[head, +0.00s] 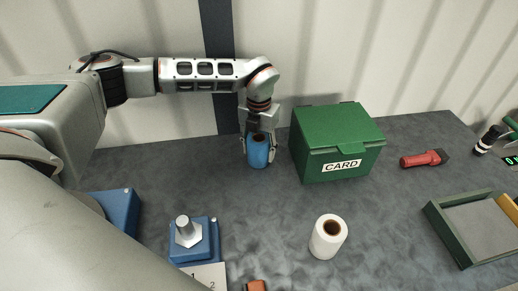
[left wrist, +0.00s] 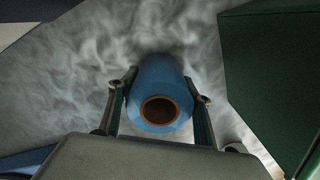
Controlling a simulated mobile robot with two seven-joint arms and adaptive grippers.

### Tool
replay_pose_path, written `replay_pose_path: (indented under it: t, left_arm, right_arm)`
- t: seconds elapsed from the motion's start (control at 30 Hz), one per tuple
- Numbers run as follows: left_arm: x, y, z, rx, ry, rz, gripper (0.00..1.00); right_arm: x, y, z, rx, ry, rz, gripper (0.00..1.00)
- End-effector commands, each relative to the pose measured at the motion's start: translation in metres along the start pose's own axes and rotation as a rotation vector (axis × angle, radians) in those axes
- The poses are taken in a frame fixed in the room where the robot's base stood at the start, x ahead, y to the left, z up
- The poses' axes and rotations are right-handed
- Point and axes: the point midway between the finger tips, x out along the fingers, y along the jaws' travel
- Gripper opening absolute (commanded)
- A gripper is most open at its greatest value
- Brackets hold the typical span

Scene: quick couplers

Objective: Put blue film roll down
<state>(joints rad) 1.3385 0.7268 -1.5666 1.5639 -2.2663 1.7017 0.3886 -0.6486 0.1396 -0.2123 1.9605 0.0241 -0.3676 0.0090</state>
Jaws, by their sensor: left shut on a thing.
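The blue film roll (head: 258,154) is upright at the back of the table, just left of the green box. My left gripper (head: 258,143) is above it with a finger on each side, shut on the roll. In the left wrist view the blue film roll (left wrist: 158,92) shows its brown core between the two fingers of my left gripper (left wrist: 160,98). I cannot tell whether its bottom touches the tabletop. My right gripper is not in view.
A green box (head: 338,145) marked CARD stands close on the right. A white roll (head: 328,237) stands in front. A blue fixture (head: 194,240) with a metal bolt is front left. A red flashlight (head: 422,158) and a green tray (head: 452,237) are at right. The table between is clear.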

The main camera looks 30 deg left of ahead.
Motion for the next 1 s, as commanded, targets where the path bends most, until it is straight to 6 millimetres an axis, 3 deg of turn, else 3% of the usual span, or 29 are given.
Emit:
replay_pose_path:
  t: [0.33, 0.37, 0.4, 0.77, 1.0]
  left_arm:
    - [0.002, 0.000, 0.001, 0.001, -0.003, -0.001, 0.23]
    - [0.002, 0.000, 0.001, 0.001, -0.002, 0.000, 0.54]
    - [0.002, 0.000, 0.001, 0.001, -0.002, 0.000, 0.64]
    - [0.001, 0.000, 0.001, 0.001, -0.002, 0.000, 0.65]
    - [-0.026, 0.000, 0.002, 0.001, -0.006, -0.001, 0.65]
  right_arm:
    - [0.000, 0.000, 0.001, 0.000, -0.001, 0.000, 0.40]
    - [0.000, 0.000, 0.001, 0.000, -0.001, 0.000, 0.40]
    - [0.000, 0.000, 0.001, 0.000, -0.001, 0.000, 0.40]
    - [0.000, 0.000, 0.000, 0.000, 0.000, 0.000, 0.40]
    - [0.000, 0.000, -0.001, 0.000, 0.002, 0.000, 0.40]
